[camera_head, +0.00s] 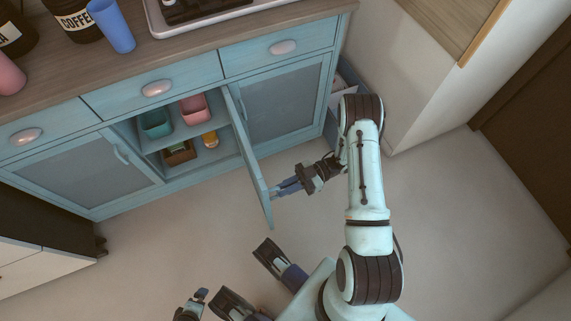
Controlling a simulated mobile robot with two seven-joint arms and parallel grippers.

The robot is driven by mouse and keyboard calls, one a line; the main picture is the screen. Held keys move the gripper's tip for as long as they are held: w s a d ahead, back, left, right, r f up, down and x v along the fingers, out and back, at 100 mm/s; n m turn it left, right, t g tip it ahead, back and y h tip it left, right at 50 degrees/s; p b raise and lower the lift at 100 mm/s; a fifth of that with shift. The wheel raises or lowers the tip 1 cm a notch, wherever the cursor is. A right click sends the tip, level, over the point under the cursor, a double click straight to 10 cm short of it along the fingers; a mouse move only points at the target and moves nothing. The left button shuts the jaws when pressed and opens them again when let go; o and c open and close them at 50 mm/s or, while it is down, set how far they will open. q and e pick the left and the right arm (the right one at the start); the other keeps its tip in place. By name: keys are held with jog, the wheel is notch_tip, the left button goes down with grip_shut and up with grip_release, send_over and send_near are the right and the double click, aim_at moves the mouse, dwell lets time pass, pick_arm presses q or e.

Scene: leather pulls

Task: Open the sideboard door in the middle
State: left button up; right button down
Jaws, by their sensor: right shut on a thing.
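The middle sideboard door (250,160) stands open, swung well out from the blue sideboard and seen nearly edge-on. Its compartment (218,158) is exposed to the left of it. My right gripper (274,190) is at the door's outer face, near its free edge, and is shut on the door's handle. The handle itself is hidden by the fingers. My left gripper (191,306) is low at the bottom edge of the picture, away from the sideboard; its jaw opening cannot be made out.
Inside stand a teal bin (156,122), a pink bin (195,108), a brown box (180,153) and an orange-and-white item (210,139). The left door (85,172) and right door (283,100) are shut. A dark-and-white cabinet (40,262) stands at lower left. Floor before the sideboard is clear.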

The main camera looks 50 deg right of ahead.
jog(key=c, duration=1.2)
grip_release()
jog(key=shift+w+d, duration=0.1)
jog(key=shift+w, duration=0.15)
jog(key=shift+o, duration=0.2)
jog(key=shift+s, duration=0.1)
jog(key=v, duration=1.3)
jog(key=shift+d, duration=0.15)
